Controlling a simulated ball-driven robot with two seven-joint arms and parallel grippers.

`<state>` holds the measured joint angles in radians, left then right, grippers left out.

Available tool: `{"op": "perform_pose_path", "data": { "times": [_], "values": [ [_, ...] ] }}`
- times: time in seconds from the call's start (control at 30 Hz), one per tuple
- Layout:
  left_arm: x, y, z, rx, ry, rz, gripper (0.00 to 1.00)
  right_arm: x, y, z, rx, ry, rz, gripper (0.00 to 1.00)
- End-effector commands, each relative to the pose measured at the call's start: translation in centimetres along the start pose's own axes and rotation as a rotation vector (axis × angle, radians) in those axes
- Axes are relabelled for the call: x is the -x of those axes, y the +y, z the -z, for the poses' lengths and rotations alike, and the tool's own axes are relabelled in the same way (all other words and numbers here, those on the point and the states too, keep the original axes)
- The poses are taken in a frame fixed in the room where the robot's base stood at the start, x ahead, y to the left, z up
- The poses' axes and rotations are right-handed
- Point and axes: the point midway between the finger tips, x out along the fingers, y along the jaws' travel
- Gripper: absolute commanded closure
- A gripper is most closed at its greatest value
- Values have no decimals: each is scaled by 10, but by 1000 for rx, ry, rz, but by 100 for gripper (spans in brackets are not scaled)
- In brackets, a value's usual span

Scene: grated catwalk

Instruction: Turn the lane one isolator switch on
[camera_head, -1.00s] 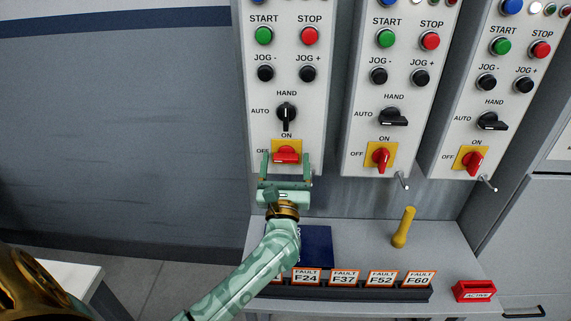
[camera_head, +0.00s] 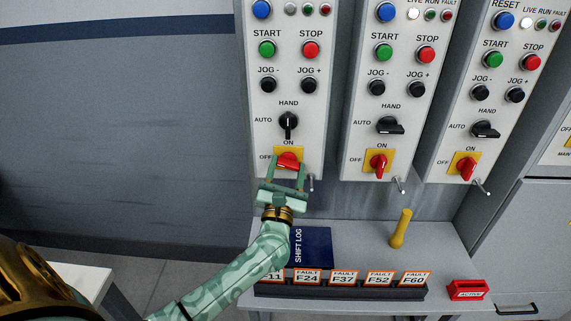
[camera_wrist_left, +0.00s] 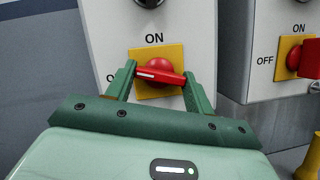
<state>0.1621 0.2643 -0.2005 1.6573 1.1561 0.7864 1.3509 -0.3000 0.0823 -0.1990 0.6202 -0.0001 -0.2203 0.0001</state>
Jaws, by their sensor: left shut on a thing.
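The isolator switch (camera_head: 288,160) on the leftmost control panel has a red handle on a yellow plate marked ON above and OFF to the left. In the left wrist view, the red handle (camera_wrist_left: 160,76) lies nearly level, slightly tilted, with its white mark toward the left, OFF side. My left gripper (camera_head: 287,172) reaches up from below and is shut on this handle, with one finger at each end. The fingers partly hide the plate and the OFF label. My right gripper is not in view.
Two similar panels stand to the right, with red isolators on a middle plate (camera_head: 379,162) and a right plate (camera_head: 464,166). Below are a shelf with a blue shift log (camera_head: 309,245), a yellow handle (camera_head: 401,228), a row of fault tags (camera_head: 343,279) and a red block (camera_head: 467,290).

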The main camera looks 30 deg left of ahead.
Motion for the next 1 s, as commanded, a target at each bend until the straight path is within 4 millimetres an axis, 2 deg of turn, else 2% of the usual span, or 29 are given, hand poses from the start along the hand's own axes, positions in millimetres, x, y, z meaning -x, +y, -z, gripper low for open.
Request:
{"op": "perform_pose_path", "data": {
  "times": [0.03,0.37,1.0],
  "values": [
    [-2,2,-5,-42,0,18,70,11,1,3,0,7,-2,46],
    [-2,5,-6,-333,0,138,70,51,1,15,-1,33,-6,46],
    [-2,7,-8,-881,2,368,70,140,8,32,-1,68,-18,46]
  ]
}}
